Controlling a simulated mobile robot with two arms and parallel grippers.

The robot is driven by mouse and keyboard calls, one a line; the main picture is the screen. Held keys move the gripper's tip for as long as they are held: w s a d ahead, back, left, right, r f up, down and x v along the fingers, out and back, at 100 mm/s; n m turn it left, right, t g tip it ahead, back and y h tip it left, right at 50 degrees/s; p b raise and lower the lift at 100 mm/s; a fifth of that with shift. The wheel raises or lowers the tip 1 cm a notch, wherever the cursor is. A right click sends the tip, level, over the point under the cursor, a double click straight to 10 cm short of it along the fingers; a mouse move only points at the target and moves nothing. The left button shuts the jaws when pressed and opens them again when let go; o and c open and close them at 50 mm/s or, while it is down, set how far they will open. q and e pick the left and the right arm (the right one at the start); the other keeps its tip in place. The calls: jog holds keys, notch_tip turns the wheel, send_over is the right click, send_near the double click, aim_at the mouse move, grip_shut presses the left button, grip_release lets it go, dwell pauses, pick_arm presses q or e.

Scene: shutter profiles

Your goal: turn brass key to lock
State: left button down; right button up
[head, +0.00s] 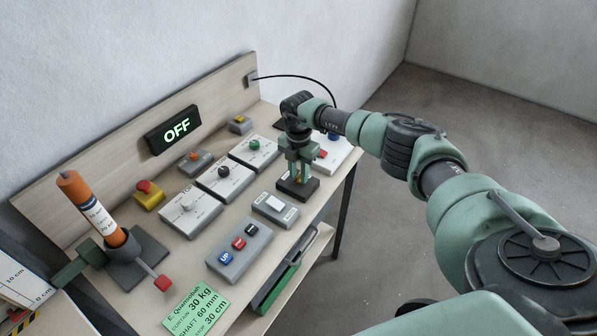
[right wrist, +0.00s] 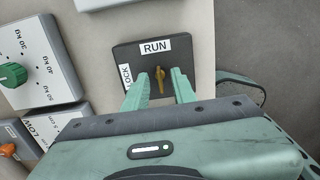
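The brass key (right wrist: 160,78) stands in a dark lock box (right wrist: 184,50) in the right wrist view. Its bow lines up with the white RUN label (right wrist: 157,47); a LOCK label (right wrist: 125,75) is at the box's left. My right gripper (right wrist: 158,74) has its two green fingers apart, one on each side of the key, with gaps visible. In the head view my right gripper (head: 298,171) points down over the lock box (head: 297,189) near the table's right end, and its fingers largely hide the key. My left gripper is not in view.
Dial boxes (head: 224,177) and a white switch box (head: 275,208) stand close left of the lock box. A button box (head: 239,252), an OFF display (head: 174,130) and an orange cylinder in a holder (head: 91,208) are farther left. A black cable (head: 300,78) arches behind my wrist.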

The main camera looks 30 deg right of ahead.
grip_shut()
